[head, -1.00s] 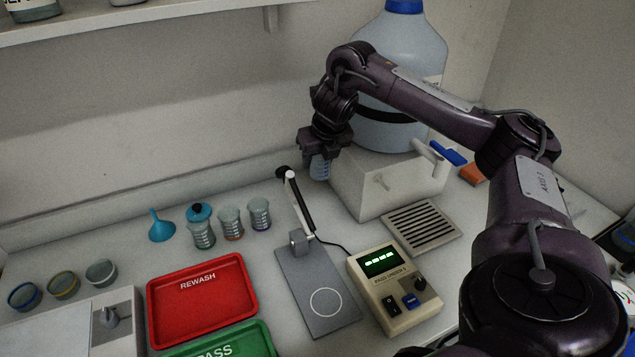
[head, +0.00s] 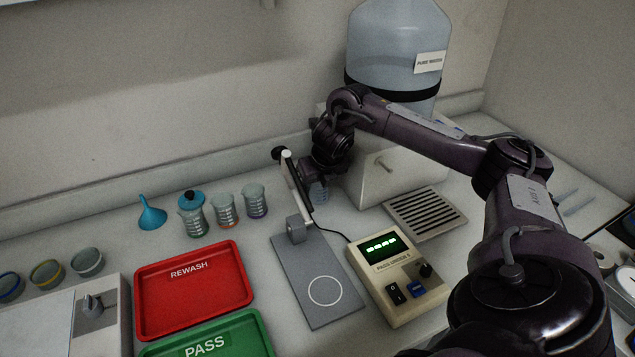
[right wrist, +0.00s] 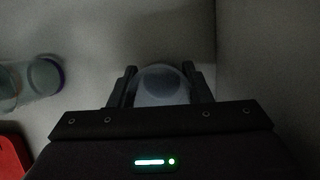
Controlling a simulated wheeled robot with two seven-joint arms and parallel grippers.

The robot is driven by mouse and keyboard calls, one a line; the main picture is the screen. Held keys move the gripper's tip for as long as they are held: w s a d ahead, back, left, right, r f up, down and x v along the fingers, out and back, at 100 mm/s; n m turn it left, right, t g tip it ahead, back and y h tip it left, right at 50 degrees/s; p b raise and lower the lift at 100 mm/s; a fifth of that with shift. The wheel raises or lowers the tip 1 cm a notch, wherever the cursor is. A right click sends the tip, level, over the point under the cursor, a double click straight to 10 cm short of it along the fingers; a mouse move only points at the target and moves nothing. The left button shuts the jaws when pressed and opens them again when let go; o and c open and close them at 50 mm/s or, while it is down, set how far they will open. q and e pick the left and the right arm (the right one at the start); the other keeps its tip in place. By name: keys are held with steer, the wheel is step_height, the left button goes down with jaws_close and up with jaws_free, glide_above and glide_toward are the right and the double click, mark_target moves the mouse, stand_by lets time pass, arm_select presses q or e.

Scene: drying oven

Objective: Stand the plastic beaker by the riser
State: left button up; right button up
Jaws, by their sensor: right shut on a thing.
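The plastic beaker (head: 319,191) is a small clear cup with faint markings, held just left of the riser. It also shows between the fingers in the right wrist view (right wrist: 162,86). My right gripper (head: 318,177) is shut on it from above; the stand's arm partly covers the gripper. The riser (head: 375,187) is a white block with a small tap under the big water bottle. The beaker looks upright and low near the bench; I cannot tell whether its base touches. My left gripper is out of view.
A grey stand with a tilted probe arm (head: 320,290) is just in front of the beaker. A meter (head: 398,280) and drain grille (head: 425,213) lie right. Several beakers (head: 225,210), a blue funnel (head: 151,213) and a red tray (head: 195,290) are left.

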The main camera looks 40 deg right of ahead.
steer(key=o, duration=0.6)
steer(key=shift+f, duration=0.15)
steer(key=shift+c, duration=0.2)
steer(key=o, duration=0.5)
steer(key=shift+c, duration=0.2)
